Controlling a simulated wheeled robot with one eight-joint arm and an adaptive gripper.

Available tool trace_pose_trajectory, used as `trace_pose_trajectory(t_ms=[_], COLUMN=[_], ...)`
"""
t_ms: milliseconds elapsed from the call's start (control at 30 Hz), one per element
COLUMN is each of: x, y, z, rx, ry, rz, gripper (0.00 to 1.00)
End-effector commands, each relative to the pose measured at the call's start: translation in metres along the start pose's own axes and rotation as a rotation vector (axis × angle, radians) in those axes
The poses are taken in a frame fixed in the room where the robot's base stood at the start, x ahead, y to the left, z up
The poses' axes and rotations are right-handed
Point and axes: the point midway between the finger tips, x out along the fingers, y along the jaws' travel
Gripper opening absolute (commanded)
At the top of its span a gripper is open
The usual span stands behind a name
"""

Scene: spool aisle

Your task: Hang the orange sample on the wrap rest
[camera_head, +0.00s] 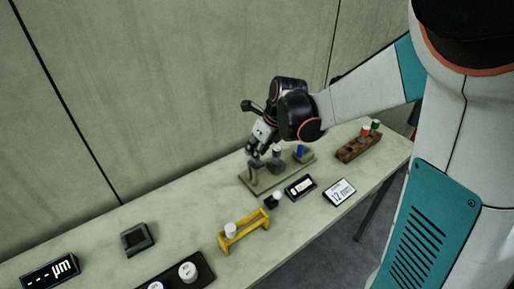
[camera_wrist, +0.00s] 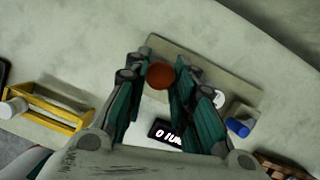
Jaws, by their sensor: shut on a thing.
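My gripper (camera_head: 262,152) is above the left part of a long grey-beige fixture base (camera_head: 270,182) with upright parts. In the wrist view my gripper (camera_wrist: 157,80) is shut on a piece with a round rust-orange top (camera_wrist: 160,75), the orange sample as it appears; the fingers hide its lower part. In the head view the held piece is not clearly visible. The fixture base also shows in the wrist view (camera_wrist: 235,85), below the fingers. I cannot tell for sure which part is the wrap rest.
A blue part (camera_head: 300,151) stands at the fixture's right. A wooden block (camera_head: 352,150) holds orange-topped and green-topped pieces. In front are a small display (camera_head: 300,187), a "12 mm" sign (camera_head: 339,192) and a yellow rack (camera_head: 259,232). A dark tray (camera_head: 205,271) is front left.

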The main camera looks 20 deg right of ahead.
Motion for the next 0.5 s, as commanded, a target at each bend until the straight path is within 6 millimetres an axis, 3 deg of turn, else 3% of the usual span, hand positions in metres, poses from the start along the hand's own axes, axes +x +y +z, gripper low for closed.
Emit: trace_pose_trajectory(t_ms=[500], x=[0.019], y=[0.000], z=[-0.007], rx=[0.000], ry=[0.000], rz=[0.000], gripper=[0.05])
